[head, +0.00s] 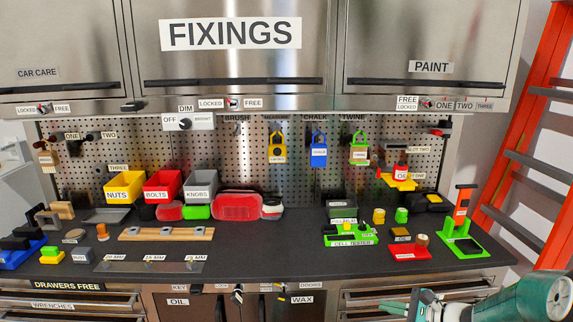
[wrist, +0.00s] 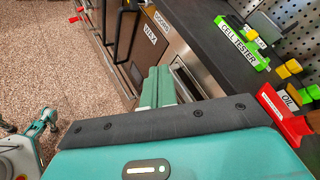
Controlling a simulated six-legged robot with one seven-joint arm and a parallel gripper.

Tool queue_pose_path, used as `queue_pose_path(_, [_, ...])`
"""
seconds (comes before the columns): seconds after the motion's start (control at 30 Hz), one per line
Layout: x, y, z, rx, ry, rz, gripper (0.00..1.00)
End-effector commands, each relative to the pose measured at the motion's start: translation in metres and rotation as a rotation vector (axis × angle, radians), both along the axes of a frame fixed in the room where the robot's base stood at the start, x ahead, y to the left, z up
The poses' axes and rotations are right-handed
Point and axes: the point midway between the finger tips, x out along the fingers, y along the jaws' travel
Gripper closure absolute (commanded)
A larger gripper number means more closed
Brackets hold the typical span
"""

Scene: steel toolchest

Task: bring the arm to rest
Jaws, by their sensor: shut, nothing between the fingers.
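My gripper (wrist: 158,84) shows in the wrist view as teal fingers beyond a dark padded edge. The fingers are together with nothing between them. They are in front of the chest's front face, by the WAX door (wrist: 149,32) and below the worktop edge. In the head view my teal arm (head: 535,298) reaches in from the bottom right corner, low in front of the right-hand drawers. The gripper end there is partly cut off by the frame's bottom edge.
The dark worktop (head: 290,245) carries a green cell tester (head: 349,236), a red oil tray (head: 408,252) and a green stand (head: 463,243) on the right. An orange ladder (head: 530,120) stands at the right. Speckled floor (wrist: 60,60) is open at the wrist view's left.

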Motion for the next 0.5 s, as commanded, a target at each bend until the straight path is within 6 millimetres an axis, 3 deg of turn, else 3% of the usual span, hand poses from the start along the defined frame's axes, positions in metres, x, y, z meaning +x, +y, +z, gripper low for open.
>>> queue_pose_path(0.03, [-0.008,0.02,0.013,-0.071,-0.009,0.072,1.0])
queue_pose_path(0.2, [-0.046,0.069,0.04,-0.313,-0.031,0.299,1.0])
queue_pose_path(0.5, [-0.122,0.119,0.081,-0.74,-0.114,0.642,1.0])
